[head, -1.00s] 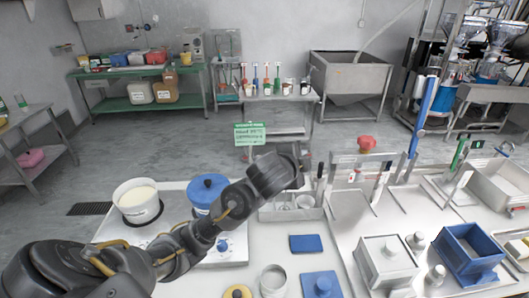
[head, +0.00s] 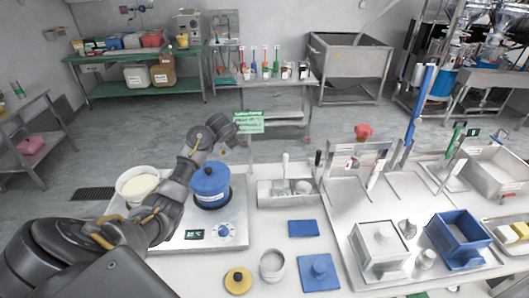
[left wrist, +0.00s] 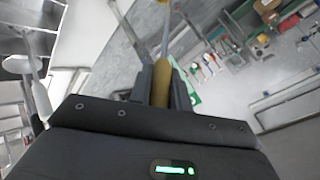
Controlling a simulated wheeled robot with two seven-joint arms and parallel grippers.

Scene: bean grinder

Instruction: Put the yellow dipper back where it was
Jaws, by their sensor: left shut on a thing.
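My left gripper (left wrist: 160,85) is shut on the yellow dipper's handle (left wrist: 162,82), which stands between the two dark fingers in the left wrist view. A thin rod runs up and away from the handle toward the picture's top edge. In the head view, my left arm reaches up past the blue-lidded pot (head: 210,183), with its far end (head: 222,124) beside a green sign (head: 248,122). The fingers and dipper cannot be made out there. Coloured-handled tools (head: 265,62) stand on a small table at the back. My right gripper is not in view.
A white pot (head: 133,193) and the blue-lidded pot stand on a metal plate (head: 215,236). A steel tray (head: 285,202) with utensils lies right of them. Blue boxes and steel containers crowd the right side. Bare floor (head: 165,130) lies beyond the counter.

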